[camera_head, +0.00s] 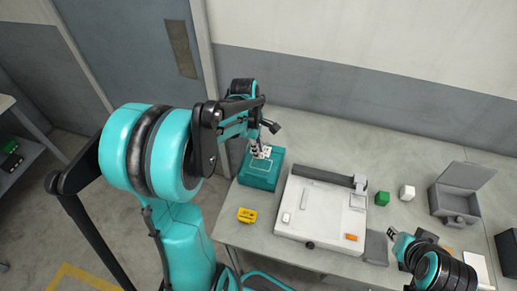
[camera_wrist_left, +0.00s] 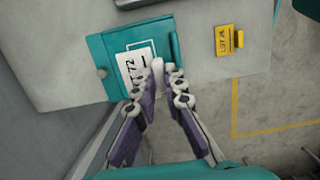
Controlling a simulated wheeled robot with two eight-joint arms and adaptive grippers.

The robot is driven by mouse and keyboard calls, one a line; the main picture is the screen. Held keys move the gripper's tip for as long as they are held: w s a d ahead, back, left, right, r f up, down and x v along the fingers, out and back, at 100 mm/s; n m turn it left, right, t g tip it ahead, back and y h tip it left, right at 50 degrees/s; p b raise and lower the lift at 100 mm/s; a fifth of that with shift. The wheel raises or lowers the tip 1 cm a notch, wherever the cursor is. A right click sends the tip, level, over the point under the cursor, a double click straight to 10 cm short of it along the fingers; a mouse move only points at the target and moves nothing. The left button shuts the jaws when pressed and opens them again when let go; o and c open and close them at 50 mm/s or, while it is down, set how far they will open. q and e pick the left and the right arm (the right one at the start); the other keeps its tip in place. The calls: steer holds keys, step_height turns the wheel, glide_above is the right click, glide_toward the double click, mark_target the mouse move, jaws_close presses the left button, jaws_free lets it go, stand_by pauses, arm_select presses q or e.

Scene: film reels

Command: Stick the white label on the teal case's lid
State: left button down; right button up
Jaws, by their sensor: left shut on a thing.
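The teal case (camera_head: 257,175) lies at the table's left end, with a pale outlined rectangle on its lid; the case also shows in the wrist view (camera_wrist_left: 97,48). The white label (camera_wrist_left: 133,68), with dark print, is over that outline, tilted to it and covering part of it. My left gripper (camera_wrist_left: 160,72) is shut on the label's edge. In the head view this gripper (camera_head: 261,152) is over the far part of the lid. Whether the label touches the lid cannot be told. My right gripper (camera_head: 391,232) is at the lower right, away from the case; its jaws are too small to read.
A yellow printed block (camera_head: 247,215) sits in front of the case. A pale grey flat device (camera_head: 325,213) stands close to its right. Green (camera_head: 382,198) and white (camera_head: 407,192) blocks and an open grey box (camera_head: 455,200) are farther right. A wall is behind the table.

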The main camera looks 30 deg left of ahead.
arm_select(q)
steer(key=b, duration=0.6)
glide_above(259, 171)
steer(key=shift+s+a+f, duration=0.1)
steer(key=shift+a+f, duration=0.05)
steer(key=shift+f, duration=4.1)
steer(key=shift+f+b, duration=0.65)
steer(key=shift+b, duration=0.1)
steer(key=c, duration=1.5)
jaws_free()
steer(key=shift+c, duration=0.2)
